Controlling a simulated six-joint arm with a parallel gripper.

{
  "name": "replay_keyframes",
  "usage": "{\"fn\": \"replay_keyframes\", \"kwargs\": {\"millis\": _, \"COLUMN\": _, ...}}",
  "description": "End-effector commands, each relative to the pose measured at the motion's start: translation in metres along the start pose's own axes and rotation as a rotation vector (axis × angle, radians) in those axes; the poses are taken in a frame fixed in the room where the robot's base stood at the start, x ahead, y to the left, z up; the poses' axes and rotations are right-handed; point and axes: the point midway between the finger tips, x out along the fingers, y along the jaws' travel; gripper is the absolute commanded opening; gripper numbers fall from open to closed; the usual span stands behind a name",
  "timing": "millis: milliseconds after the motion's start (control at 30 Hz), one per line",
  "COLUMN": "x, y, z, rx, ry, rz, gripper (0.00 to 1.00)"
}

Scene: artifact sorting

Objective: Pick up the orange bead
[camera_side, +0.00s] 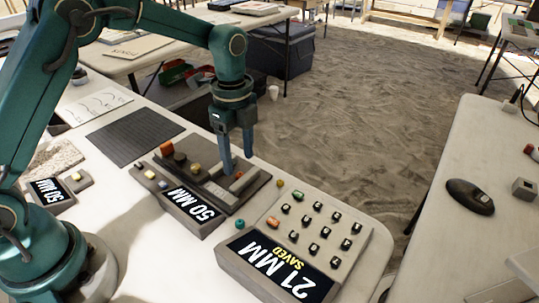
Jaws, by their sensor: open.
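My gripper (238,164) points down with its two fingers apart, over the right part of a dark measuring device (222,205) whose screen reads 50 MM. A small orange-red piece (239,174) shows by the fingertips; it may be the orange bead, but it is too small to be sure. I cannot tell whether the fingers touch it. A larger orange block (166,147) stands at the far left of the device. Another orange piece (273,222) sits on the left of a grey keypad (345,262), and may be a key.
A teal bead (239,224) and a yellow-brown bead (280,183) lie beside the keypad. The keypad's screen (275,267) reads 21 MM SAVED. Small pale pieces sit on the device's left part. A dark ribbed mat (135,136) lies behind it. The white table's edge runs close on the right.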

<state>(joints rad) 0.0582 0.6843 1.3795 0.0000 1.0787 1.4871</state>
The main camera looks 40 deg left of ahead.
Motion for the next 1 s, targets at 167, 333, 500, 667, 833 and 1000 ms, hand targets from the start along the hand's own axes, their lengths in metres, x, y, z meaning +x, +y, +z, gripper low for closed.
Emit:
{"fn": "replay_keyframes", "kwargs": {"millis": 167, "x": 0.024, "y": 0.001, "z": 0.0, "rx": 0.0, "ry": 0.0, "rz": 0.003, "gripper": 0.61}}
{"fn": "replay_keyframes", "kwargs": {"millis": 333, "x": 0.037, "y": 0.001, "z": 0.0, "rx": -0.001, "ry": 0.0, "rz": -0.001, "gripper": 0.61}}
{"fn": "replay_keyframes", "kwargs": {"millis": 500, "x": 0.039, "y": 0.0, "z": 0.001, "rx": -0.001, "ry": 0.0, "rz": -0.003, "gripper": 0.61}}
{"fn": "replay_keyframes", "kwargs": {"millis": 667, "x": 0.038, "y": 0.0, "z": 0.001, "rx": -0.001, "ry": 0.0, "rz": -0.003, "gripper": 0.42}}
{"fn": "replay_keyframes", "kwargs": {"millis": 833, "x": 0.038, "y": 0.0, "z": 0.0, "rx": -0.001, "ry": 0.0, "rz": -0.003, "gripper": 0.0}}
{"fn": "replay_keyframes", "kwargs": {"millis": 1000, "x": 0.038, "y": 0.0, "z": 0.0, "rx": -0.001, "ry": 0.0, "rz": -0.003, "gripper": 0.0}}
